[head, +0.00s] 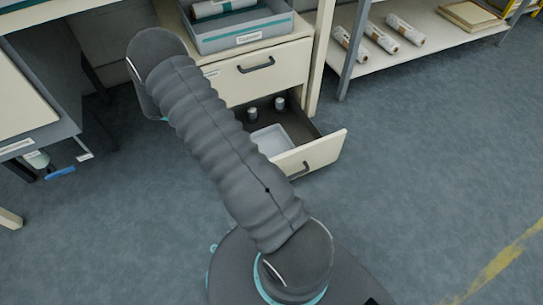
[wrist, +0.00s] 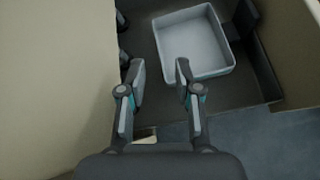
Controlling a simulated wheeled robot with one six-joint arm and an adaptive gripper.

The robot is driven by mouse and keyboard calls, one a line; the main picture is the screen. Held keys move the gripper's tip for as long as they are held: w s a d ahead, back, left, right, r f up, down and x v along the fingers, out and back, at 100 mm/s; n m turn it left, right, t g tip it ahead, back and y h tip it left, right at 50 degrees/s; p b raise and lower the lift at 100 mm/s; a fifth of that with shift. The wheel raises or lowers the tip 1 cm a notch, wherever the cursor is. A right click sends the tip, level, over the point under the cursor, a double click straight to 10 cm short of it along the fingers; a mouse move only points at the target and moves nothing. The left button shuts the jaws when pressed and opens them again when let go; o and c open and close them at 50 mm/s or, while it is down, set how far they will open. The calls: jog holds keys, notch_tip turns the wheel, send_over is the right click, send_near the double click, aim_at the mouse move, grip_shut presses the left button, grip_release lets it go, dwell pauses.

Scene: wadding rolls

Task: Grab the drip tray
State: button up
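The drip tray looks to be the pale, shallow, square tray (head: 272,140) lying inside the open lower drawer (head: 318,152). My arm covers part of its left side in the head view. In the wrist view the tray (wrist: 193,42) is empty, with its near edge just beyond and right of my fingertips. My gripper (wrist: 160,70) is open and empty, its two fingers apart over the dark drawer floor. The right fingertip appears close to the tray's near left corner; I cannot tell whether they touch. My gripper is hidden in the head view.
Two small grey-topped items (head: 280,103) stand at the drawer's back. A closed drawer (head: 258,68) is above, with a grey bin (head: 240,36) on top. A shelf (head: 440,30) with wrapped rolls is at right. A desk (head: 30,105) is at left. Floor at right is clear.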

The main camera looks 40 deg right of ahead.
notch_tip(320, 180, down, 13)
jog(key=d+n+h, duration=0.2)
jog(key=n, duration=0.1)
jog(key=x, duration=0.5)
jog(key=b+x, duration=0.1)
jog(key=x, duration=0.2)
jog(key=shift+w+d, duration=0.15)
jog(key=shift+w, duration=0.15)
jog(key=shift+w+b+x, duration=0.15)
jog(key=shift+x, duration=1.1)
jog(key=shift+w+b+x, duration=0.15)
jog(key=shift+x, duration=1.15)
jog(key=shift+c, duration=0.2)
grip_shut()
